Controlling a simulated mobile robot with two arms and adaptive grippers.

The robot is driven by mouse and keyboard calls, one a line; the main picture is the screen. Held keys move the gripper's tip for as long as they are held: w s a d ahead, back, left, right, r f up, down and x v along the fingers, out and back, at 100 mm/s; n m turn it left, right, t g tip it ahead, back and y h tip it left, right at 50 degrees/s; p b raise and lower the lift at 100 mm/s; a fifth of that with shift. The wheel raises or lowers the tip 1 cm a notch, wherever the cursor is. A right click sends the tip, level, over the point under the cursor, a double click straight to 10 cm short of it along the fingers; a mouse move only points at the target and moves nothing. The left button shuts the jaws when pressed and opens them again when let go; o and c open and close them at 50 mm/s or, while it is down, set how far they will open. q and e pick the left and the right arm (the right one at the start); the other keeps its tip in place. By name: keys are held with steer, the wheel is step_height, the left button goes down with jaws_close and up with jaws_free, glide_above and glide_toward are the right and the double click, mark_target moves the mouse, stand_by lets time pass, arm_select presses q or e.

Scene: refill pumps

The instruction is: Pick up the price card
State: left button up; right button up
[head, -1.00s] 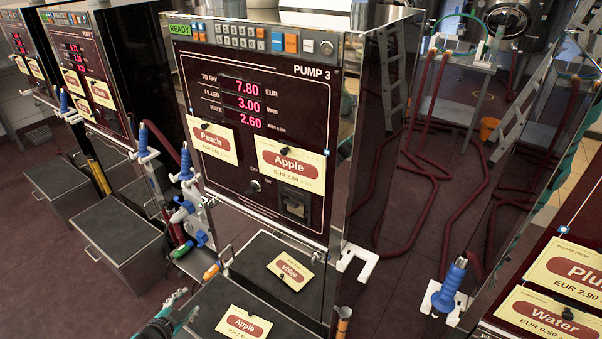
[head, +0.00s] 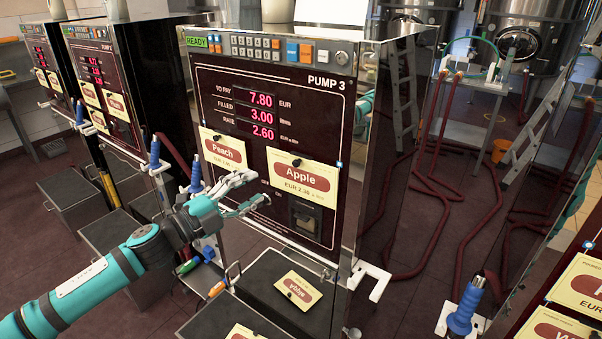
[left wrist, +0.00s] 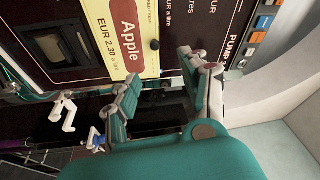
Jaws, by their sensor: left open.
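Several cream price cards with red-brown labels show in the head view. A Peach card (head: 223,153) and an Apple card (head: 302,184) hang on the front of Pump 3 (head: 270,120). One card (head: 298,291) lies turned round on the dark step below, and another (head: 243,332) is cut by the bottom edge. My left gripper (head: 257,191) is open and empty, left of the Apple card and just below the Peach card. In the left wrist view, the Apple card (left wrist: 122,38) appears sideways beyond my open fingers (left wrist: 162,76), apart from them.
Blue-handled nozzles (head: 155,153) hang left of the pump. A white bracket (head: 371,277) juts out at its lower right. Other pumps (head: 93,85) stand at left. Red hoses (head: 445,205) and a ladder (head: 404,95) are behind at right.

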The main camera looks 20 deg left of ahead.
arm_select(q)
steer(key=p, duration=0.2)
glide_toward(294, 165)
steer(key=w+d+r, duration=0.1)
steer(key=w+d, duration=0.1)
steer(key=shift+p+x, duration=0.3)
steer(key=shift+x, duration=0.6)
steer(key=x, duration=0.1)
steer(key=p+x, duration=0.1)
steer(key=x, duration=0.1)
steer(key=shift+w+f, duration=0.15)
steer(key=shift+w, duration=0.25)
steer(key=shift+w+d+f, duration=0.1)
steer(key=shift+w+d, duration=0.1)
steer(key=shift+w, duration=0.05)
steer(key=shift+s+a, duration=0.1)
steer(key=shift+c, duration=0.3)
jaws_close()
